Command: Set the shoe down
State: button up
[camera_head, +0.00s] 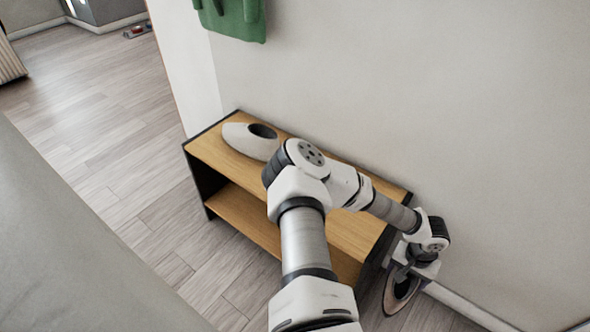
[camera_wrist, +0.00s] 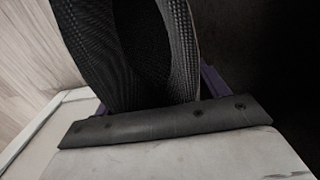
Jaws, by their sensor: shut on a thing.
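My gripper (camera_head: 416,266) is at the right end of the wooden shoe bench, low over the floor. It is shut on a dark shoe with a pale rim (camera_head: 402,293), which hangs below it beside the bench. I cannot tell whether the shoe touches the floor. In the wrist view the shoe's dark mesh upper (camera_wrist: 90,50) fills the top middle, close to the gripper, and the fingertips are mostly hidden.
The wooden bench (camera_head: 213,151) has a lower shelf (camera_head: 243,213) and dark end panels. A white shoe (camera_head: 247,141) lies on its left end. A plain wall stands behind. A green cloth (camera_head: 234,18) hangs above. Plank floor (camera_head: 100,110) is open at left.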

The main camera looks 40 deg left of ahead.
notch_tip(320, 180, up, 12)
jog(key=p, duration=0.9)
jog(key=shift+s+f, duration=0.15)
jog(key=shift+f, duration=0.05)
jog(key=s+a+r+n, duration=0.1)
jog(key=a+r, duration=0.5)
jog(key=r, duration=0.5)
jog(key=s+a+r+n, duration=0.1)
jog(key=s+a+r, duration=0.1)
jog(key=a+r, duration=0.4)
jog(key=s+a+r+n+b, duration=0.1)
jog(key=a+r, duration=0.5)
jog(key=r, duration=1)
jog(key=shift+s+a+n, duration=0.25)
jog(key=shift+s+n, duration=0.35)
